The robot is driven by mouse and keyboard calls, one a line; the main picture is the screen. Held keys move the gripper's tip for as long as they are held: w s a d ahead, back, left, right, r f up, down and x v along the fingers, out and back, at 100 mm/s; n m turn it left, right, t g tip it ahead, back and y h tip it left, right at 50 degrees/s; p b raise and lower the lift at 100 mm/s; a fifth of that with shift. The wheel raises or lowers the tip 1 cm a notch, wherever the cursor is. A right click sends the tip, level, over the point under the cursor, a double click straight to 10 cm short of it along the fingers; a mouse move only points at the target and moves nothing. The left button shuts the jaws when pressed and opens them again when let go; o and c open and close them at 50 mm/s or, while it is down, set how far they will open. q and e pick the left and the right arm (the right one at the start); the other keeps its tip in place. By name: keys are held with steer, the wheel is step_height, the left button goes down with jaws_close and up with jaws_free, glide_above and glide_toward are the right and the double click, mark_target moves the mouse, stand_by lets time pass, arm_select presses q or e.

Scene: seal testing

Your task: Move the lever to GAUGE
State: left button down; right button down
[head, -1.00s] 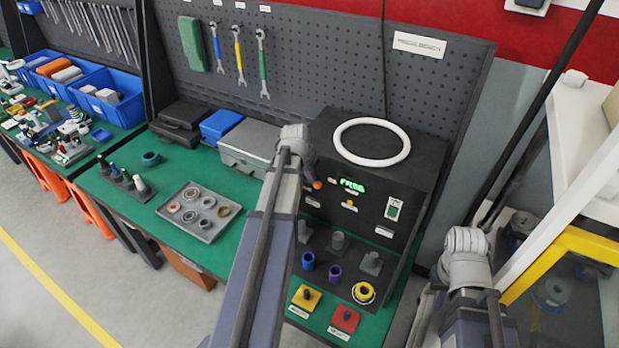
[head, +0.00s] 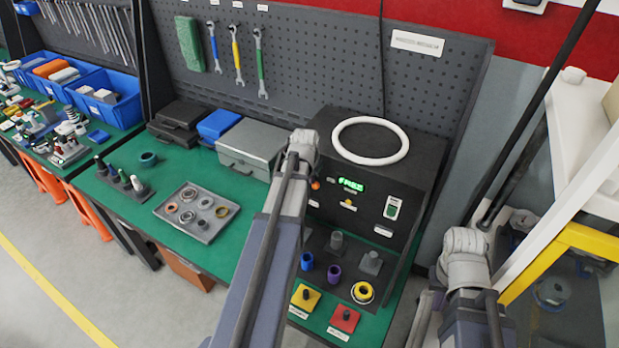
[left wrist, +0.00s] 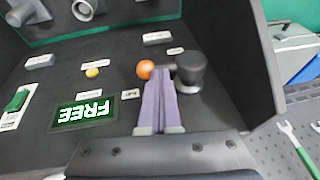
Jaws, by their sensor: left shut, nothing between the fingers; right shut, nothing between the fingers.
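The lever with an orange ball knob (left wrist: 145,69) is on the front of the black test box (head: 385,212). In the left wrist view its short arm joins a dark round hub (left wrist: 190,70). The knob shows in the head view (head: 316,185) just beside my left wrist. My left gripper (left wrist: 158,84) is shut and empty, its fingertips close to the lever between knob and hub; I cannot tell whether they touch. The green display (left wrist: 83,112) reads FREE. Small labels near the lever are too blurred to read. My right gripper is not in view; only its arm shows.
A white ring (head: 370,141) lies on top of the box. Blue, purple and yellow parts stand in front of the box, with yellow and red blocks (head: 344,319) nearer. A grey case (head: 250,148) and a tray of rings (head: 196,212) are to the left.

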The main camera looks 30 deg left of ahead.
arm_select(q)
steer(key=f+y+b, duration=0.1)
steer(key=y+b, duration=0.1)
steer(key=b, duration=0.1)
steer(key=d+f+m+y+b, duration=0.1)
steer(key=f+y+b, duration=0.1)
steer(key=b, duration=0.2)
steer(key=f+y+b, duration=0.2)
steer(key=y+b, duration=0.1)
steer(key=shift+d+m+b, duration=0.25)
steer(key=shift+m+b, duration=0.05)
steer(key=shift+b, duration=0.1)
steer(key=f+y+b, duration=0.1)
steer(key=y+b, duration=0.1)
steer(key=b, duration=0.3)
steer(key=a+f+m+t+y+b, duration=0.1)
steer(key=y+b, duration=0.2)
steer(key=b, duration=0.2)
steer(key=a+f+m+y+b, duration=0.1)
steer(key=y+b, duration=0.1)
steer(key=b, duration=0.3)
steer(key=shift+y, duration=0.3)
steer(key=shift+a+f+b, duration=0.1)
steer(key=shift+a+b, duration=0.05)
steer(key=shift+b, duration=0.15)
steer(key=v, duration=0.8)
steer(key=shift+p, duration=0.3)
